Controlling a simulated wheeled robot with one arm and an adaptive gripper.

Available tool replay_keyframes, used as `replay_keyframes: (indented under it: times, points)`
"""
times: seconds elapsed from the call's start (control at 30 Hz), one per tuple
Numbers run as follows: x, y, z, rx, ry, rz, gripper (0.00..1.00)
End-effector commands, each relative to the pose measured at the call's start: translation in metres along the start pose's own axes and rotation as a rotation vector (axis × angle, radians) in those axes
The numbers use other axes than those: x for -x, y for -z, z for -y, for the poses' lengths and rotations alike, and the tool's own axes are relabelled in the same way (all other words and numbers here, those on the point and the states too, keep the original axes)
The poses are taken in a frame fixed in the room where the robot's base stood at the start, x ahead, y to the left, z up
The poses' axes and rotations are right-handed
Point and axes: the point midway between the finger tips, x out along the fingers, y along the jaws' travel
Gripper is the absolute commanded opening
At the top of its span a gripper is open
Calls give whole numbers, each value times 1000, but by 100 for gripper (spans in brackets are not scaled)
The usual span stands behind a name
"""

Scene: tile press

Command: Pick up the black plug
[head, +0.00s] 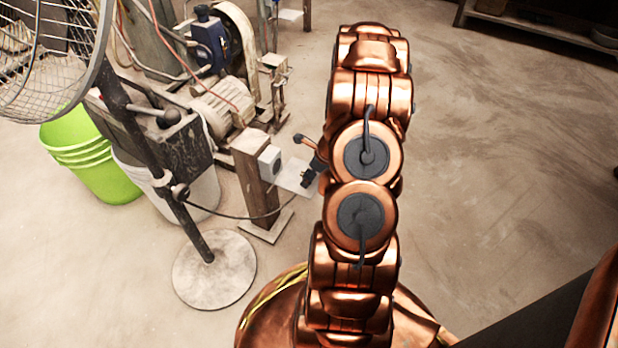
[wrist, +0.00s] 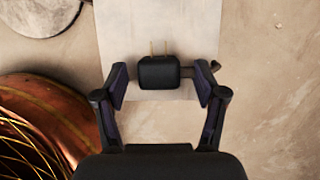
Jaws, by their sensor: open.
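The black plug (wrist: 158,73) lies near the middle of the wrist view, over a pale flat board (wrist: 122,30). Its two brass prongs point up in the picture. My gripper (wrist: 160,79) is open, with one finger on each side of the plug. Gaps show between the plug and both fingertips. In the head view my gripper (head: 305,160) is low beside the wooden post, partly hidden by my arm. There I cannot clearly tell the plug from the dark fingers.
A wooden post (head: 256,180) with a grey socket box (head: 269,161) stands left of my gripper. A fan with a round base (head: 214,269), a green bucket (head: 95,160), a white bucket (head: 195,195) and machinery stand further left. A dark cable runs near the post. Floor right is clear.

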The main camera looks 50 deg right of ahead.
Motion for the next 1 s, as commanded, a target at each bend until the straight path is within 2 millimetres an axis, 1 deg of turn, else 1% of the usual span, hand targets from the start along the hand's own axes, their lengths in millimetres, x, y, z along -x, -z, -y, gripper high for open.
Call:
replay_keyframes:
  times: [0.03, 0.07, 0.6, 0.67, 0.87, 1.0]
  points:
    - [0, 0, 0, 0, 0, 0, 71]
    - [0, 0, 0, 0, 0, 0, 68]
    - [0, 0, 0, 0, -1, 0, 11]
    - [0, 0, 0, 0, -1, 0, 6]
    - [0, 0, 0, 0, -1, 0, 6]
    - [5, -2, 0, 0, -1, 0, 6]
